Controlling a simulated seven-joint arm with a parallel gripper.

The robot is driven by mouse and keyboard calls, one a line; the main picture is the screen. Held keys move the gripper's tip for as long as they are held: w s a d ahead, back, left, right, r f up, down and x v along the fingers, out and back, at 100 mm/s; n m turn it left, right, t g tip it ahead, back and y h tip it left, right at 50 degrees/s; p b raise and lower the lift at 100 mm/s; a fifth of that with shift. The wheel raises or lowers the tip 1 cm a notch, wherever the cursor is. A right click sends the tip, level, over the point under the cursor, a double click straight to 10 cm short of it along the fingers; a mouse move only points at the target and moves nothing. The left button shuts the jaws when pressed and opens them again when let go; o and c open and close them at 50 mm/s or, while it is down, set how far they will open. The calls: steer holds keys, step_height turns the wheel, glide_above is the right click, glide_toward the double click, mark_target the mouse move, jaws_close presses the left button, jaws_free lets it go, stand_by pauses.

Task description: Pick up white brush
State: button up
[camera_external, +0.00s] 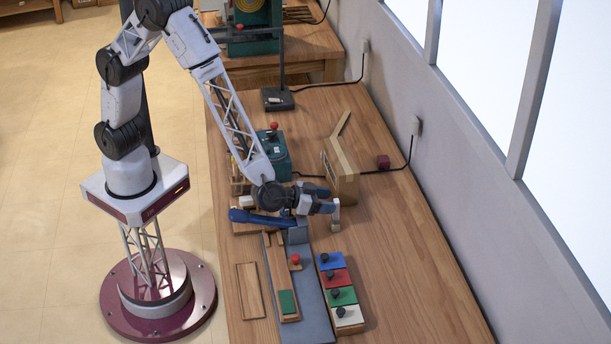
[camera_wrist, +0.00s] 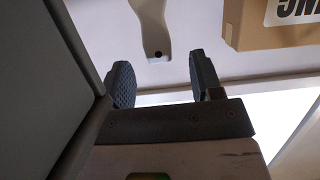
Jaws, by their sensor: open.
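A pale, off-white handle-like piece with a dark hole near its end, which looks like the white brush (camera_wrist: 152,22), shows in the wrist view just beyond and between my fingertips. My gripper (camera_wrist: 163,78) is open, with its two dark ridged fingers apart and nothing between them. In the external view my gripper (camera_external: 331,199) points right, low over the bench. A small pale upright thing, likely the same brush (camera_external: 336,214), stands right at its fingertips there. Its bristles cannot be made out, and I cannot tell whether a finger touches it.
A tan box (camera_external: 341,168) stands close behind my gripper; its lettered face shows in the wrist view (camera_wrist: 262,30). Blue, red, green and white keys (camera_external: 340,290) with dark knobs lie in front. A teal box (camera_external: 274,154) stands behind. The bench at right (camera_external: 410,270) is clear.

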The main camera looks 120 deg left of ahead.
stand_by(0.3)
steer(key=shift+x, duration=2.6)
jaws_close()
